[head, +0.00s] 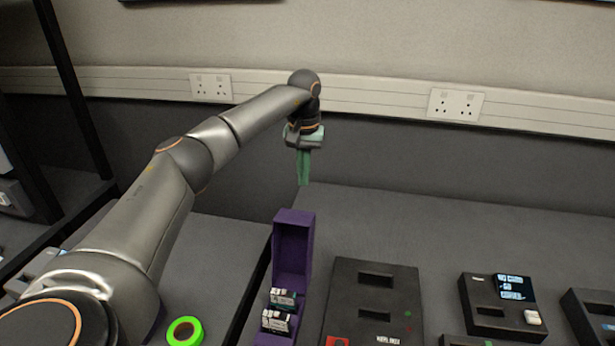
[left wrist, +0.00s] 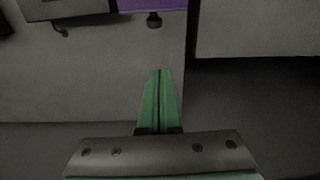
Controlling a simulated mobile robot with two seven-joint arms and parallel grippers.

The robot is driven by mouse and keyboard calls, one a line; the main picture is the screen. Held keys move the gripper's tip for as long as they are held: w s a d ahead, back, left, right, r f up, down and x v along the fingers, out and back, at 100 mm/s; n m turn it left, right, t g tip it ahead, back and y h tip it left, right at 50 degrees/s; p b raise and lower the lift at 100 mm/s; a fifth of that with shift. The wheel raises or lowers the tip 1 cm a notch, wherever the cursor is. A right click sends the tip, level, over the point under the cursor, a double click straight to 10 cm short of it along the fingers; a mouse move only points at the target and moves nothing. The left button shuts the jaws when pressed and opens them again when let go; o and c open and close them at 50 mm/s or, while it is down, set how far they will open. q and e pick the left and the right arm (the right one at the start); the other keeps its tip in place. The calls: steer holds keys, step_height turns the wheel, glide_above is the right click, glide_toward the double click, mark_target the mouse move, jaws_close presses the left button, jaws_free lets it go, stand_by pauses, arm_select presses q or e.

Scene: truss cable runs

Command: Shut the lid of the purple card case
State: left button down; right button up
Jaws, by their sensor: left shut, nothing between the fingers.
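The purple card case (head: 292,262) stands on the grey table in the lower middle of the head view. Its lid (head: 294,234) is open and stands up at the back. Several small cards or modules (head: 280,309) sit inside the case. My left gripper (head: 304,183) is shut and empty, pointing down above and behind the raised lid, apart from it. In the left wrist view the green fingers (left wrist: 160,74) are together, and a purple edge of the case (left wrist: 150,5) shows at the top. My right gripper is not in view.
A dark box with slots (head: 374,300) stands right of the case, and a device with a lit screen (head: 502,305) is farther right. A green tape roll (head: 185,332) lies left of the case. The table behind these is clear up to the wall.

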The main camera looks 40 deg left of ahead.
arm_select(q)
steer(key=s+d+f+p, duration=0.1)
steer(key=s+f+p, duration=0.1)
steer(key=f, duration=0.4)
steer(key=shift+s+d+f, duration=0.25)
steer(key=shift+s+d, duration=0.15)
steer(key=shift+s, duration=0.15)
steer(key=shift+r, duration=0.1)
